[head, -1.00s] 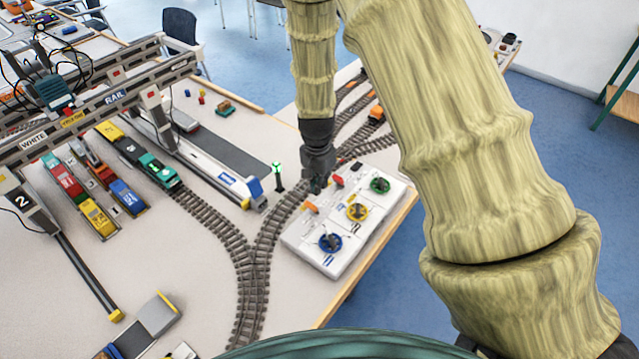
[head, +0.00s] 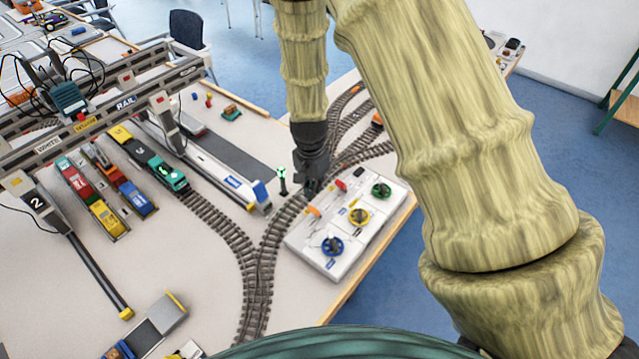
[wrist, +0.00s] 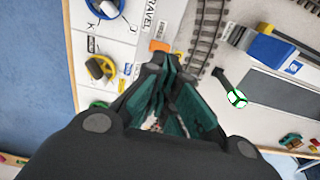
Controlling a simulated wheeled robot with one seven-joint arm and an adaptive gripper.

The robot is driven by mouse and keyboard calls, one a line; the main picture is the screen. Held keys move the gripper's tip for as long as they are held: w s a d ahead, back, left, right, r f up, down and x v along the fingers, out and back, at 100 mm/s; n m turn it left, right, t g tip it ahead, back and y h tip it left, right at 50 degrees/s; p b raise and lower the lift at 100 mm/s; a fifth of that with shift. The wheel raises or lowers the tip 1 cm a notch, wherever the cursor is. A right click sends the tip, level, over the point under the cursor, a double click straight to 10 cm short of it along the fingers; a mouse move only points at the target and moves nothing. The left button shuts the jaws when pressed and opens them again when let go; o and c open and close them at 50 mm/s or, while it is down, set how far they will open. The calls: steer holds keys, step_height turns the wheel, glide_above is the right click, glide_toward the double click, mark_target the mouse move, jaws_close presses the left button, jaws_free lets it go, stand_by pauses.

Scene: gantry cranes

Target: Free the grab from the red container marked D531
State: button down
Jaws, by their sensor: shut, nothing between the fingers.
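A red container (head: 73,178) stands in the rows under the gantry crane (head: 110,104) at the left of the head view; its marking is too small to read. I cannot make out the grab or whether it touches the container. A teal trolley (head: 68,99) with black cables sits on the crane. The white control box (head: 337,259) has blue (head: 332,246), yellow (head: 359,216) and green (head: 381,190) knobs and an orange lever (head: 313,211). My gripper (head: 312,186) is shut and empty at the box's far left corner. In the wrist view, the orange lever (wrist: 159,46) is close beyond its fingers.
Curved rail track (head: 262,260) runs left of the control box. A green-lit signal post (head: 283,181) stands close left of my gripper. A grey conveyor (head: 225,165) with a blue end lies farther left. The table edge (head: 375,262) is just right of the box.

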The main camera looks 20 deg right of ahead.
steer(key=shift+s+a+r+p, duration=0.35)
steer(key=shift+a+r+p, duration=0.15)
steer(key=shift+a+r, duration=0.25)
steer(key=shift+s+a+r+p, duration=0.3)
steer(key=shift+a+r+p, duration=0.25)
steer(key=shift+r, duration=0.3)
